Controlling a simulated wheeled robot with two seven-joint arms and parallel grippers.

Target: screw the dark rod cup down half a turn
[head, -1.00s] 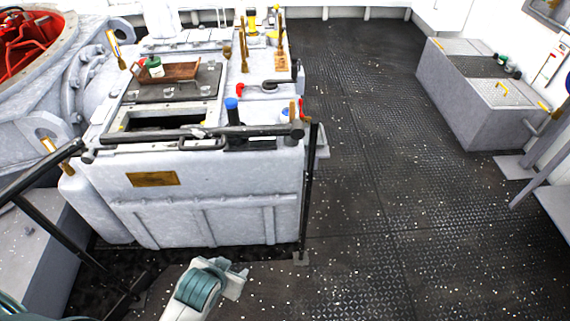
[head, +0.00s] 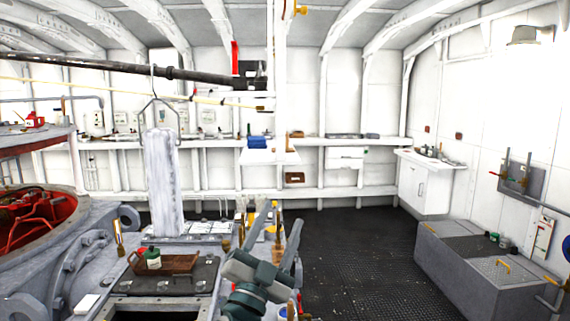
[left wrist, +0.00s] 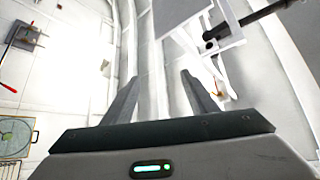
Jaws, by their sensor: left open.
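A long dark rod (head: 150,69) runs level overhead from the upper left in the head view. Its right end meets a dark block-like piece (head: 252,76) beside a red upright strip. I cannot tell for sure which part is the cup. In the left wrist view a dark rod (left wrist: 262,19) with a black end shows at the upper right. My left gripper (head: 279,226) is open and empty, fingers pointing up, lower than the rod in the head view. Its two fingers also show in the left wrist view (left wrist: 161,82), apart with nothing between them. My right gripper is out of view.
A pale machine block stands below, bearing a wooden tray (head: 178,262) with a green bottle (head: 153,259). A grey locker (head: 478,272) stands at right. The dark floor (head: 358,252) between is clear.

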